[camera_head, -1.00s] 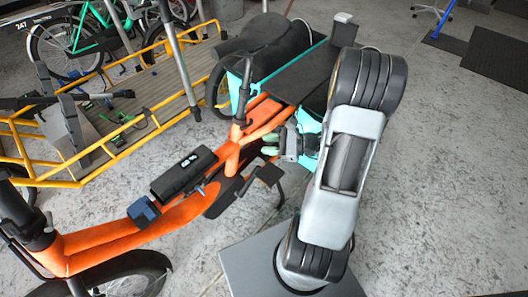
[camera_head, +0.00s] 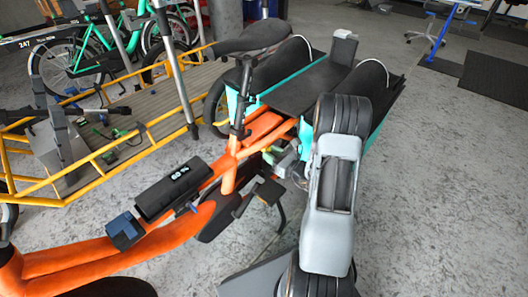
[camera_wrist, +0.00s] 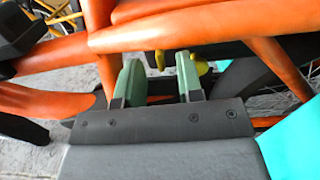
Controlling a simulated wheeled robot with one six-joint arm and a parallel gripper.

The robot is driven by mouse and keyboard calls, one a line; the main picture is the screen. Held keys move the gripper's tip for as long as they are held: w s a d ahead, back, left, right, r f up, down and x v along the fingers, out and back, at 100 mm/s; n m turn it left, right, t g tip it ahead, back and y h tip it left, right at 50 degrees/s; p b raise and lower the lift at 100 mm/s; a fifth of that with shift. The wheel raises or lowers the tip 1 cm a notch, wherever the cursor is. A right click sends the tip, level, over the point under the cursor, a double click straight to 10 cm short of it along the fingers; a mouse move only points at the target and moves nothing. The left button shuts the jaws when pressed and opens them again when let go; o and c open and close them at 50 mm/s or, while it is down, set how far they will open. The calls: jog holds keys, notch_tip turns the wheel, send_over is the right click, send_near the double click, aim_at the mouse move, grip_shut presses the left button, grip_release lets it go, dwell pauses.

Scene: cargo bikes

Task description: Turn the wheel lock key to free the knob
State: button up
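In the wrist view my gripper (camera_wrist: 157,78) has its two green-padded fingers apart, with a gap between them. They reach in under the orange frame tubes of the cargo bike (camera_wrist: 190,32). A small yellow part (camera_wrist: 202,65) shows just beyond the right finger, and another bit of yellow shows past the gap. I cannot tell which of these is the key or the knob. In the head view the orange bike (camera_head: 130,250) stands left of my arm. My gripper (camera_head: 284,160) is beside its rear frame below the saddle, partly hidden by my arm. The lock is not discernible there.
A turquoise pannier (camera_head: 318,132) hangs at the bike's rear, close to my arm; turquoise also shows at the wrist view's lower right. The black rear rack (camera_head: 312,85) is above. A yellow-railed cargo bed (camera_head: 100,150) stands left. Concrete floor (camera_head: 430,190) is open at right.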

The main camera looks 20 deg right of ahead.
aim_at(261, 148)
jog(key=shift+b+x, duration=0.4)
jog(key=shift+x, duration=1.55)
jog(key=shift+c, duration=0.3)
grip_shut()
